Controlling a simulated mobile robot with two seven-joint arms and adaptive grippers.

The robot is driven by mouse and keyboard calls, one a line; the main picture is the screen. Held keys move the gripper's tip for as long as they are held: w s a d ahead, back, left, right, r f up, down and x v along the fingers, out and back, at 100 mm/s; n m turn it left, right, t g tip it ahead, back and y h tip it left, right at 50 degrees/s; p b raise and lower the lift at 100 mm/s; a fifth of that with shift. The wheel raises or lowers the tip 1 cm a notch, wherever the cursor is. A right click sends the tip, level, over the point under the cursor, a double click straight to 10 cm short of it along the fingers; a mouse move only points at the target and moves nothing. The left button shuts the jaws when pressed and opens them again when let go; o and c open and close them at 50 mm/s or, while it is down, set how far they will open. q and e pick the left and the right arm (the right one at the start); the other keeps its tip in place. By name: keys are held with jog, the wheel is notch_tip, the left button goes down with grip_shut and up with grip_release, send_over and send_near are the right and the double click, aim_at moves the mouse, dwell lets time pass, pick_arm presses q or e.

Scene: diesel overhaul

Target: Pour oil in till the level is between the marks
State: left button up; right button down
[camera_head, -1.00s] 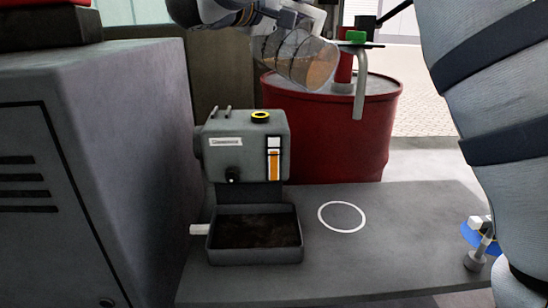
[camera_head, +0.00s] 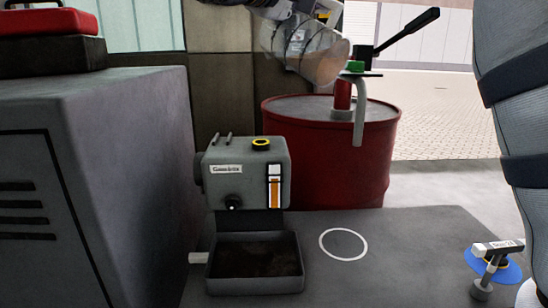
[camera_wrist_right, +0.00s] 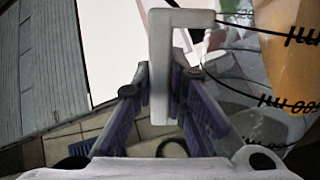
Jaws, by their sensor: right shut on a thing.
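The grey housing (camera_head: 225,174) stands on the bench, with a yellow-ringed filler (camera_head: 261,143) on top and a sight gauge (camera_head: 275,187) on its front. The gauge shows orange in its lower part and white above. The small marks are too fine to read against the level. A clear jug (camera_head: 300,45) is held tilted, high behind the housing and in front of the drum pump, away from the filler. My right gripper (camera_wrist_right: 160,88) is shut on the jug's grey handle (camera_wrist_right: 180,18). Amber shows through the jug's wall (camera_wrist_right: 285,50). My left gripper is out of view.
A red drum (camera_head: 330,160) with a green-topped pump (camera_head: 356,68) and spout stands behind the bench. A dark tray (camera_head: 255,284) lies below the housing. A white ring (camera_head: 343,244) marks clear bench. A grey cabinet (camera_head: 95,170) bounds the left; a blue disc fitting (camera_head: 508,270) sits right.

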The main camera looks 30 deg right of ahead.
aim_at(346, 55)
jog(key=s+f+m, duration=0.3)
jog(key=shift+d+f, duration=0.15)
jog(key=shift+d, duration=0.25)
jog(key=f+m, duration=0.1)
jog(key=f, duration=0.1)
jog(key=s+f+m, duration=0.1)
jog(key=f+m, duration=0.3)
jog(key=shift+s+d+f, duration=0.25)
jog(key=shift+s+f, duration=0.05)
jog(key=shift+s, duration=0.05)
notch_tip(346, 55, down, 7)
jog(key=w+m, duration=0.1)
jog(key=m, duration=0.4)
jog(key=shift+a, duration=0.2)
